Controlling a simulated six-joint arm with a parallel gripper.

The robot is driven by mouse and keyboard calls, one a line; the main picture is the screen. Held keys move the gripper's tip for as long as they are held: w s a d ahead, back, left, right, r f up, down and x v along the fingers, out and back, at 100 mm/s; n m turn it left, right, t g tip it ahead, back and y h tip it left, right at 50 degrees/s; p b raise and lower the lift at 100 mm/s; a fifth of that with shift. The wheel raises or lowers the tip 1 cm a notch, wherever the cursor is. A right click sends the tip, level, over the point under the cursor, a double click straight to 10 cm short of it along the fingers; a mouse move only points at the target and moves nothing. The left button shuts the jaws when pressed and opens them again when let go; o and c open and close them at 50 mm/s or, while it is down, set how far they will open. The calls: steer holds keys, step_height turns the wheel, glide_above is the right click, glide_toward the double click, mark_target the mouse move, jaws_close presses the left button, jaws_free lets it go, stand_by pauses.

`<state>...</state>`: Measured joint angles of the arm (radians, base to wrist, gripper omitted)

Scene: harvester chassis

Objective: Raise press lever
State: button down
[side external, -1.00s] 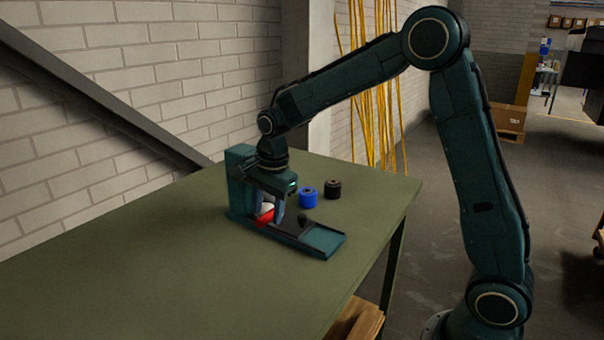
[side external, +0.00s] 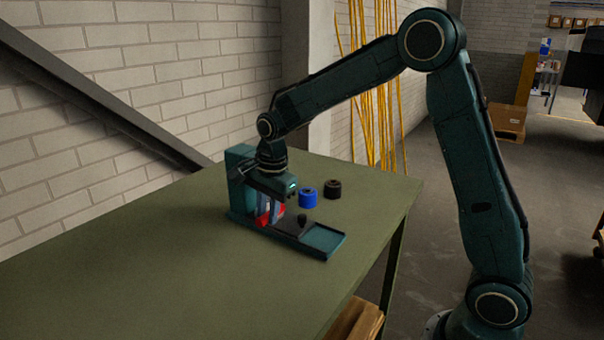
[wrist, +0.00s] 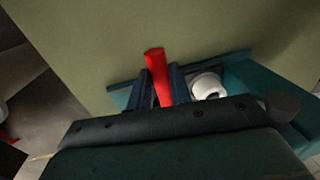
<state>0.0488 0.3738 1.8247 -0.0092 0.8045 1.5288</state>
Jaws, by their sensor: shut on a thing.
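The press (side external: 240,192) is a dark teal upright with a flat base on the green table. Its red lever (wrist: 158,75) shows between my gripper's (wrist: 168,88) two fingers in the wrist view, with its end sticking out past them. In the side view my gripper (side external: 269,208) points down over the press base and is shut on the red lever (side external: 280,211), low beside the upright. A white round part (wrist: 207,86) sits just right of the fingers in the wrist view. My gripper hides much of the lever and the press middle.
A blue cylinder (side external: 308,197) and a black cylinder (side external: 333,189) stand on the table (side external: 150,265) behind the press. A small black knob (side external: 302,220) stands on the press base near its shallow tray (side external: 322,239). The table's left and front are clear.

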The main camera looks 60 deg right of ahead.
steer(key=shift+r, duration=0.2)
steer(key=shift+s+r+g, duration=0.1)
steer(key=shift+r+g, duration=1.2)
steer(key=shift+r, duration=0.05)
step_height(320, 180, up, 2)
steer(key=shift+r, duration=0.1)
steer(key=w+r, duration=0.4)
steer(key=r, duration=0.3)
steer(key=shift+a+r, duration=0.15)
steer(key=shift+r, duration=0.15)
steer(key=shift+w+r, duration=0.1)
steer(key=c, duration=1.3)
jaws_free()
steer(key=shift+d, duration=0.2)
